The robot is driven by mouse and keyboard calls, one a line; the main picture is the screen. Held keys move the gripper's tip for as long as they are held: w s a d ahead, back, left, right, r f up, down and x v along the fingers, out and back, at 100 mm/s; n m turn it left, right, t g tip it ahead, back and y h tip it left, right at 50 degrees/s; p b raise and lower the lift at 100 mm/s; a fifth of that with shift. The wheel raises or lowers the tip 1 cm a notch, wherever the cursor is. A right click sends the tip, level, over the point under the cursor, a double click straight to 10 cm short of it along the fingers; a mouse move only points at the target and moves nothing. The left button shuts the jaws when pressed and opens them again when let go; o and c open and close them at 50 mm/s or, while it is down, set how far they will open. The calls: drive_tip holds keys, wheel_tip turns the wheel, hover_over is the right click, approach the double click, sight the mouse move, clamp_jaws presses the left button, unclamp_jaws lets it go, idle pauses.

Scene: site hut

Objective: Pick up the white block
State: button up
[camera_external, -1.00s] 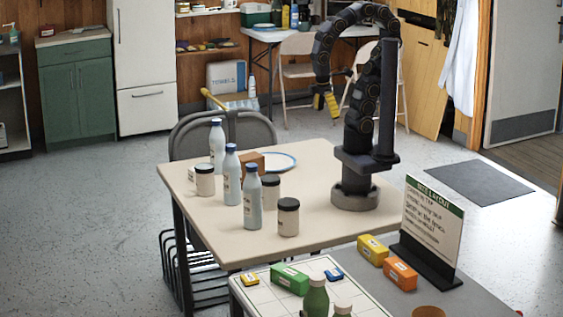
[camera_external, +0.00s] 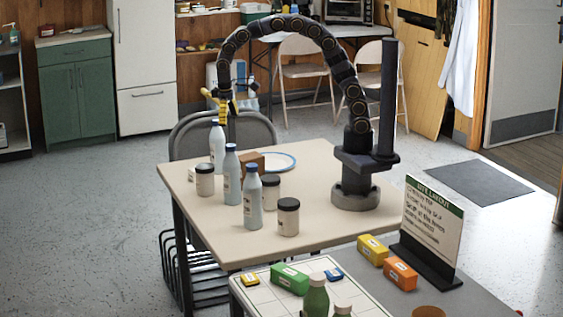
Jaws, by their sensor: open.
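A small pale block (camera_external: 192,174), which looks like the white block, lies near the left edge of the beige table (camera_external: 318,222). It is partly hidden behind a dark-lidded white jar (camera_external: 205,182). My gripper (camera_external: 222,117) has yellow fingers and points down, empty, above the rear blue-capped bottle (camera_external: 217,146). It is higher than the block and to its right in the picture. The fingers are open, though small and overlapping the background.
The table's right front is clear.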

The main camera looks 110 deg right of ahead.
drive_tip(key=w+d+f+m, duration=0.1)
drive_tip(key=d+f+m, duration=0.1)
drive_tip(key=d+f, duration=0.4)
drive_tip(key=w+d+f+m, duration=0.2)
drive_tip(key=d+f, duration=0.4)
drive_tip(key=d, duration=0.3)
drive_tip(key=w+d+f+m, duration=0.2)
drive_tip(key=d+f+m, duration=0.1)
drive_tip(key=d+f, duration=0.4)
drive_tip(key=shift+d+t, duration=0.4)
drive_tip(key=shift+d, duration=0.15)
wheel_tip(320, 180, down, 2)
drive_tip(key=shift+d+f, duration=0.1)
drive_tip(key=shift+f, duration=0.15)
drive_tip(key=f, duration=0.3)
drive_tip(key=a+f, duration=0.1)
drive_tip(key=f, duration=0.1)
drive_tip(key=shift+w+f, duration=0.25)
drive_tip(key=shift+f, duration=0.05)
drive_tip(key=c, duration=1.2)
